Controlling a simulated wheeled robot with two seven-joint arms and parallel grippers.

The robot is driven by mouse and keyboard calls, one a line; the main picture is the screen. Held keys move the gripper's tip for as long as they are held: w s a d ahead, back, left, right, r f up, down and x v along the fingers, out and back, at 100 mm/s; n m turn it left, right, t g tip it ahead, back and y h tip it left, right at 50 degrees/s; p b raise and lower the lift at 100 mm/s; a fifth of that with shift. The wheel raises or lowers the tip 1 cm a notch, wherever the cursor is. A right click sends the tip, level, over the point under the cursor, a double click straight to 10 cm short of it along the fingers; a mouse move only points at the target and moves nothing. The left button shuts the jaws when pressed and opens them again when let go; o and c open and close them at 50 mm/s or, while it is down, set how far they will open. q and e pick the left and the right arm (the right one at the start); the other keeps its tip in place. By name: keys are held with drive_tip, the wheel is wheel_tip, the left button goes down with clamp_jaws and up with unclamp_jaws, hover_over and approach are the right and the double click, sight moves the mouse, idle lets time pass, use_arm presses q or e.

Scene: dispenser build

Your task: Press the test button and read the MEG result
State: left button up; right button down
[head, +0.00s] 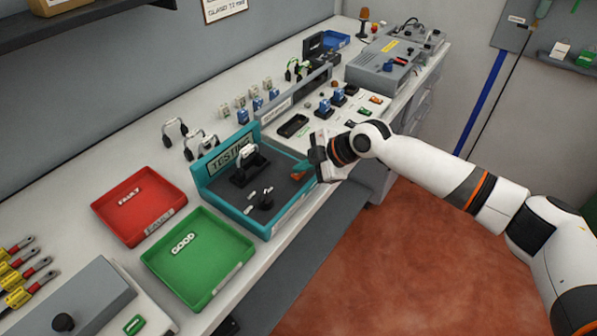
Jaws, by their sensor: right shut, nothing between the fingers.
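A teal testing tray (270,228) with a sign reading TESTING stands on the bench in the middle of the head view. On its dark mat are a black holder with a white-topped part (249,163), a round black knob-like piece (263,200) and a few small pale pieces. My right gripper (304,178) is at the tray's right side, shut and empty, seen from the arm side. An orange piece (299,169) shows beside it, partly hidden. I cannot make out a test button or a MEG readout. My left gripper is not in view.
A red FAULT tray (101,206) and a green GOOD tray (153,262) are left of the testing tray. A grey instrument (378,74) stands at the bench's far end. Several connectors and blue parts line the back. Red floor lies right of the bench.

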idle(0.4)
drive_tip(key=shift+r+p, duration=0.6)
drive_tip(key=shift+r, duration=0.2)
wheel_tip(320, 180, up, 5)
drive_tip(key=p, duration=0.3)
idle(0.3)
idle(0.5)
